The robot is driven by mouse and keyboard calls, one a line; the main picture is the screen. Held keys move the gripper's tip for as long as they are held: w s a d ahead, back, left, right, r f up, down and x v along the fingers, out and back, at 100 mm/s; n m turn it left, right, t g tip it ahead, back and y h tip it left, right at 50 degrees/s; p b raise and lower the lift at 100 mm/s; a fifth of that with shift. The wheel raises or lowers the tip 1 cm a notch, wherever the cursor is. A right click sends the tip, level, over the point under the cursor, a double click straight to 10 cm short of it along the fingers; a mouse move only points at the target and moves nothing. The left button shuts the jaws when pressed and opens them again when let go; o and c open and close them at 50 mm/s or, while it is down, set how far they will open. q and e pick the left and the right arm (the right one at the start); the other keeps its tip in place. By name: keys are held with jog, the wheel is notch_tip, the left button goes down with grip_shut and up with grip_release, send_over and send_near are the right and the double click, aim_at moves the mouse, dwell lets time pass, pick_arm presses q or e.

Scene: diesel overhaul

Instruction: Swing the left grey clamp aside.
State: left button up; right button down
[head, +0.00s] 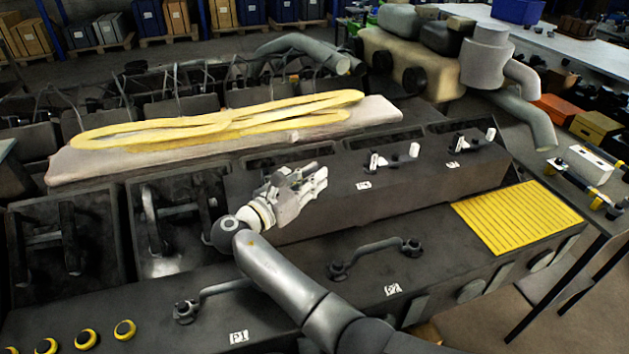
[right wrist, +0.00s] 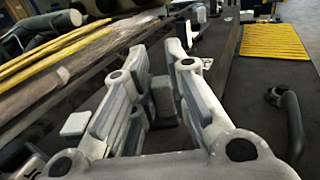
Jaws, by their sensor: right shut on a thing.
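The left grey clamp sits on top of the long dark box (head: 430,185), mostly hidden by my right gripper (head: 308,182) in the head view. In the right wrist view the two fingers of my right gripper (right wrist: 165,62) stand on either side of a small grey block of the clamp (right wrist: 163,96), and the gripper is shut on it. Where the fingers touch it is hard to see. Two similar clamps stand farther right on the box: a middle one (head: 394,158) and a right one (head: 471,141). My left gripper is not in view.
A yellow sling (head: 215,125) lies on a pale padded board (head: 120,165) behind the box. Dark handles, one at the front (head: 375,255), stand up from the lower cover. A yellow ribbed mat (head: 515,217) lies at right. Open dark bays (head: 65,235) are at left.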

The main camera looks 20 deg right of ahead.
jog(key=shift+a, duration=0.1)
dwell(0.4)
jog(key=c, duration=1.4)
grip_release()
notch_tip(320, 180, up, 10)
jog(key=shift+f, duration=0.1)
